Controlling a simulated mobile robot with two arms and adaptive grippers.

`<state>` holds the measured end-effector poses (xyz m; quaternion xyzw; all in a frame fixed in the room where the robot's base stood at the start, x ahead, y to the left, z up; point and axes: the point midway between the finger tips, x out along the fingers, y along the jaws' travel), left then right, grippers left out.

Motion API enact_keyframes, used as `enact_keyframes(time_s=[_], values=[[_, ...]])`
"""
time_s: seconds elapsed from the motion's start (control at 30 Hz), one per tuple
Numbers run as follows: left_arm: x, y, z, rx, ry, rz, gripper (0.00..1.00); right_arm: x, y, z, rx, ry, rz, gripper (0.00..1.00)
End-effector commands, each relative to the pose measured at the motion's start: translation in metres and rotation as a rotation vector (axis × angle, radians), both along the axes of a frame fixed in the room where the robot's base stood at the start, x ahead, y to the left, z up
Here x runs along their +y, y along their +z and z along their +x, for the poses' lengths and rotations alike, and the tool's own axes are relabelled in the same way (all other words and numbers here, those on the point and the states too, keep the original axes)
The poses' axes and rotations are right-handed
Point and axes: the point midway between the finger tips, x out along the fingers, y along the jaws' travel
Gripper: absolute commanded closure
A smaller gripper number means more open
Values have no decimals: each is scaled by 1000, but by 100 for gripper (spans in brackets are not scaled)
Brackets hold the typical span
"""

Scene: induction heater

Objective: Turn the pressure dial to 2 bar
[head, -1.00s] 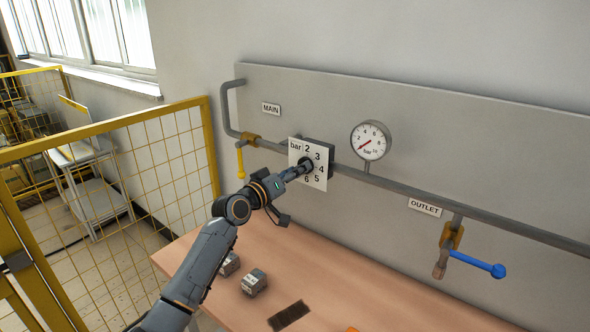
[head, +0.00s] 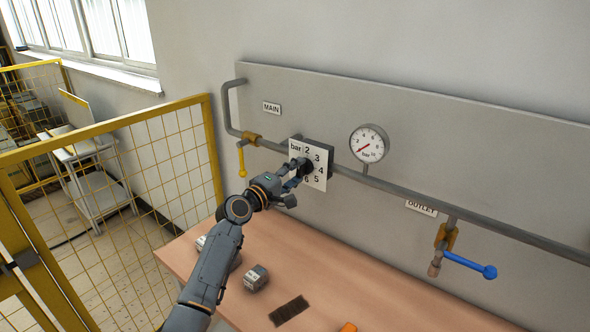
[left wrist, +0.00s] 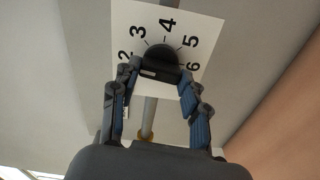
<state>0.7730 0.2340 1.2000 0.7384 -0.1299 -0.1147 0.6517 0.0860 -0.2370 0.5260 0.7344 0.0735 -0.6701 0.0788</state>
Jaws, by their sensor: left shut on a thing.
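The pressure dial is a black knob (left wrist: 163,58) on a white square plate (head: 321,180) marked "bar" with numbers including 2 to 6. The plate is fixed to the grey panel. My left gripper (head: 302,168) is at the knob, its fingers shut on it from both sides. In the left wrist view the fingers (left wrist: 158,84) reach up to the knob's sides, and a pale mark shows on the knob's lower part. I cannot tell which number the knob points to. The round gauge (head: 369,143) right of the plate has its red needle toward the lower left, near its low end.
A pipe (head: 400,188) runs across the panel. A yellow-handled valve (head: 241,158) is left of the dial, and a blue-handled valve (head: 470,264) is at right. Small blocks (head: 256,277) and a dark mat (head: 289,310) lie on the table (head: 380,290). A yellow fence (head: 212,150) stands at left.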

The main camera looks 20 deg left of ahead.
Motion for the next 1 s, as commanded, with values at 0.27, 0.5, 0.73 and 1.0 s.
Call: enact_keyframes(time_s=[0.27, 0.5, 0.73, 1.0], values=[[0, 0, 0, 38, 1, -104, 86, 0, 7, 0, 0, 0, 0, 100], [0, -1, 0, 48, 1, -132, 86, 0, 8, 0, 0, -1, 0, 100], [0, -1, 0, 49, 1, -134, 86, 0, 8, 0, 0, -1, 0, 100], [0, -1, 0, 48, 1, -134, 32, 0, 8, 0, 0, -1, 0, 100]])
